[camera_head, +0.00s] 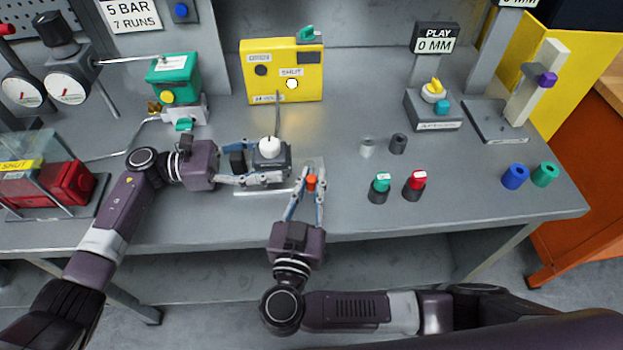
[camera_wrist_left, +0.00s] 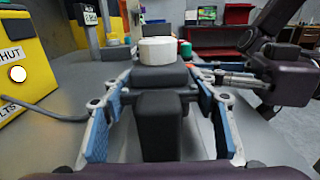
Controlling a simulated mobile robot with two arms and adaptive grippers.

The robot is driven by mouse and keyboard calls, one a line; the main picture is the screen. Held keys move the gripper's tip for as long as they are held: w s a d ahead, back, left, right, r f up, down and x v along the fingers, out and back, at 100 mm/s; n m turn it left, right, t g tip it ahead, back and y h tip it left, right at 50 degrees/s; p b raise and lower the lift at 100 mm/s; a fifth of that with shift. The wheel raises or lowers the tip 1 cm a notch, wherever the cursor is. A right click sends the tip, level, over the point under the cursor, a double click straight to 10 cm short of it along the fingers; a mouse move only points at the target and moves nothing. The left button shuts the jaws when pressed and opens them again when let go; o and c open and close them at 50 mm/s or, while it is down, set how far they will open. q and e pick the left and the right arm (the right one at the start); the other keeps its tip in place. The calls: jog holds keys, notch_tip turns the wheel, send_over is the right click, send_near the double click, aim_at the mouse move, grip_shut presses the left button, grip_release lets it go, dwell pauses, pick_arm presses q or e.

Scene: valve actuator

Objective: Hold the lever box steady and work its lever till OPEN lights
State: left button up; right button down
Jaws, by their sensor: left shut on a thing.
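The lever box (camera_head: 272,161) is a small dark box with a white round dome on top, near the bench's front edge. My left gripper (camera_head: 262,181) is shut on it from the left; the left wrist view shows the box (camera_wrist_left: 160,76) between the blue-padded fingers. An orange-red lever tip (camera_head: 311,182) is just right of the box. My right gripper (camera_head: 312,168) reaches in from the front with a finger on each side of this tip; whether they press on it is unclear. On the yellow indicator box (camera_head: 258,84), the SHUT lamp (camera_head: 292,84) glows white. The other lamp (camera_head: 261,70) is dark.
A cable (camera_head: 278,115) runs from the yellow box toward the lever box. A green valve unit (camera_head: 173,80) stands behind my left arm. Green and red buttons (camera_head: 415,186) and small cylinders (camera_head: 398,143) stand to the right. Bench space between them and the yellow box is clear.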

aim_at(327, 186)
dwell(0.4)
jog(key=shift+d+f+n+y, duration=0.15)
jog(key=shift+d+n+y, duration=0.45)
jog(key=shift+y, duration=0.4)
jog(key=n+y, duration=0.1)
jog(key=d+n+y, duration=0.1)
jog(key=y, duration=0.1)
jog(key=shift+w+t, duration=0.15)
jog(key=shift+t, duration=0.15)
jog(key=shift+w+d+n+y, duration=0.15)
jog(key=shift+d+n+y, duration=0.15)
jog(key=shift+n+y, duration=0.6)
jog(key=shift+w+d+n+y, duration=0.2)
jog(key=shift+n+y, duration=0.3)
jog(key=shift+y, duration=0.7)
jog(key=c, duration=2.1)
grip_release()
jog(key=shift+d, duration=0.1)
